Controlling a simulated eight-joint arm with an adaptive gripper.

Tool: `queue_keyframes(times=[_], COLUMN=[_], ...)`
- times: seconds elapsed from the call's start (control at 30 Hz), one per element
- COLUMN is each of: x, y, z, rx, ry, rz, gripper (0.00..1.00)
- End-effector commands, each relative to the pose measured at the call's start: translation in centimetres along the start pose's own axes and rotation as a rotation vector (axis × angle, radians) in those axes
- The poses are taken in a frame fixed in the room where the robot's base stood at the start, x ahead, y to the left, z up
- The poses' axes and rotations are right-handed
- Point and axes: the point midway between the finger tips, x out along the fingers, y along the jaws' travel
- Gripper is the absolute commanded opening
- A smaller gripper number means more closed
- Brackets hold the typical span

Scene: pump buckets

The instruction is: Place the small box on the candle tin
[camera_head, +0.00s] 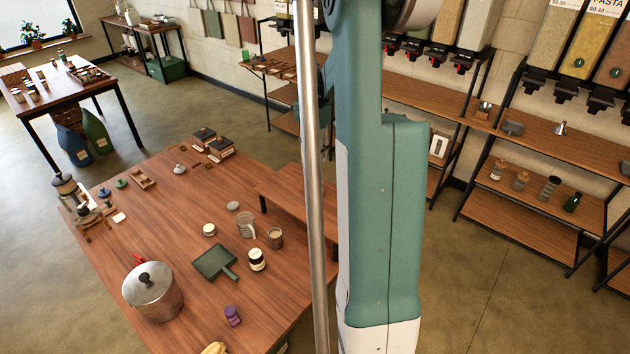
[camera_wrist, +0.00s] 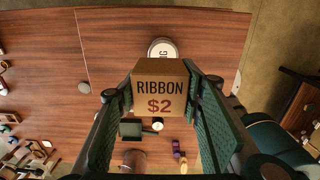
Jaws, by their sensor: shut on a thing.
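A small brown cardboard box (camera_wrist: 160,98) marked "RIBBON $2" is gripped between the two green finger pads of my gripper (camera_wrist: 160,76) in the wrist view. It is held upright to the camera, well above the table. A round, pale-topped container (camera_wrist: 162,46) with partly hidden lettering shows just beyond the box's upper edge; it looks like the candle tin. The box hides its lower part. It stands on a raised wooden platform (camera_wrist: 110,45). In the head view my arm covers the gripper, the box and that container.
The low platform (camera_head: 290,195) rises at the table's right side in the head view. The wooden table (camera_head: 180,215) also holds a lidded pot (camera_head: 153,292), a green dustpan (camera_head: 214,262), a jar (camera_head: 257,260), a glass pitcher (camera_head: 246,226) and a purple item (camera_head: 233,316).

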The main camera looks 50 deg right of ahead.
Motion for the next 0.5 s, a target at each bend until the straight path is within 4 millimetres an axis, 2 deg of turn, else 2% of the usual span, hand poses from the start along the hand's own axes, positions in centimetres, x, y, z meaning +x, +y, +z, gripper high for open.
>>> queue_keyframes(times=[0.13,0.5], x=[-0.32,-0.24], y=[-0.71,-0.73], z=[0.52,0.56], rx=[0.000,0.000], ry=[0.000,0.000], rz=[0.000,0.000], gripper=[0.25,0.25])
